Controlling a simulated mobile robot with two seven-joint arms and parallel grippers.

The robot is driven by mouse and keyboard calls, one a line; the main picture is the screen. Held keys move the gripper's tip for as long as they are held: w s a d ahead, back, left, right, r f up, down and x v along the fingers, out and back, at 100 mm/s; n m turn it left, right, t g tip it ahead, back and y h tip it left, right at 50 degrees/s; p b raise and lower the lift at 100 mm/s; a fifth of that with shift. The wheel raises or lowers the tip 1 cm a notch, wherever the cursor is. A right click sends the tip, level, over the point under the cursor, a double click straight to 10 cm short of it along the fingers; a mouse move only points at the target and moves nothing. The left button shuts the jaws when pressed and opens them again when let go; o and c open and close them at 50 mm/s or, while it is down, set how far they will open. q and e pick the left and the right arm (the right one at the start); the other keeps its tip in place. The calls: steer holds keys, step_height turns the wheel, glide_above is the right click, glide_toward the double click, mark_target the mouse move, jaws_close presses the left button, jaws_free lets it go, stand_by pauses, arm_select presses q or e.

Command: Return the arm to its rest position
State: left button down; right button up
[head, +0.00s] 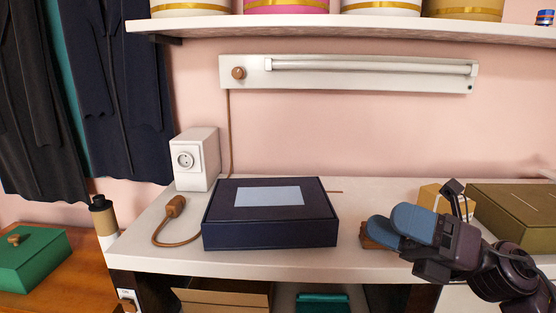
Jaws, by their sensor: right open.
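My right gripper (392,225) is at the right of the counter (290,264), its arm coming in from the lower right. Its blue-padded fingers point left, and the jaws are open with nothing seen between them. The fingers overlap a small brown wooden item (369,241) in the picture; I cannot tell whether they touch it. My left gripper is not in view.
A dark blue box (270,238) sits mid-counter, left of the gripper. An olive box (520,212) and a yellow item (429,196) are behind the gripper. A white socket box (197,160) and a corded brown plug (176,204) are left. A shelf (340,25) overhangs.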

steer(key=d+f+m+t+h, duration=0.65)
steer(key=f+m+h, duration=0.4)
steer(key=m, duration=0.65)
steer(key=d+f+m+t+h, duration=0.5)
steer(key=d+f+m+h, duration=0.5)
steer(key=m, duration=0.8)
steer(key=s+a+f+m+g+h, duration=0.1)
steer(key=s+a+f+m+g, duration=0.15)
steer(key=s+f+g, duration=0.65)
steer(key=s+a+f+m+g+h, duration=0.15)
steer(key=s+f+m+g, duration=0.25)
steer(key=s+f, duration=0.45)
steer(key=w+f+t+y, duration=0.1)
steer(key=w+f+t, duration=0.5)
steer(key=f, duration=0.3)
steer(key=shift+a+t, duration=0.15)
steer(key=shift+t, duration=0.7)
steer(key=shift+n, duration=0.25)
